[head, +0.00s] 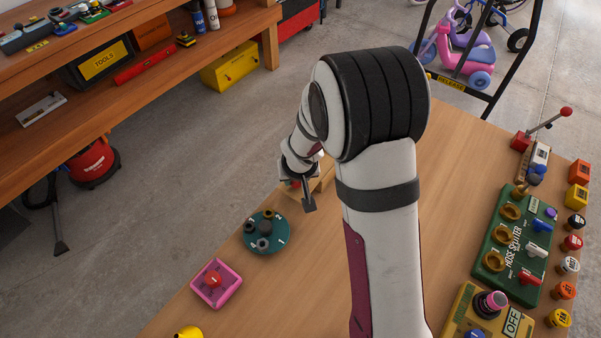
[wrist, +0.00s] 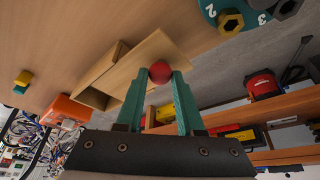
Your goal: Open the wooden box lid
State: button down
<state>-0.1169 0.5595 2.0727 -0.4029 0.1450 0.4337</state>
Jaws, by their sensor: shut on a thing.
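The wooden box (wrist: 97,97) shows in the wrist view with a dark gap along its side. Its flat lid (wrist: 130,72) is a light wood panel that sits at an angle to the box walls. A red round knob (wrist: 160,70) is on the lid. My gripper (wrist: 158,84) has its two green fingers shut on this knob, one on each side. In the head view my gripper (head: 299,186) is at the box (head: 322,181), which is partly hidden by my arm. How far the lid is raised is hard to tell.
A green round dial (head: 265,231) and a pink tray with a red button (head: 216,283) are on the table near its left edge. A green switch board (head: 519,245) and several coloured buttons are at the right. A workbench (head: 130,95) stands beyond the floor gap.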

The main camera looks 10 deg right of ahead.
jog(key=shift+s+d, duration=0.1)
jog(key=c, duration=0.6)
grip_release()
jog(key=shift+o, duration=0.2)
jog(key=v, duration=1.6)
jog(key=w+m+g, duration=0.5)
jog(key=w+m, duration=0.2)
jog(key=m, duration=1.1)
notch_tip(320, 180, down, 15)
jog(key=shift+r, duration=0.15)
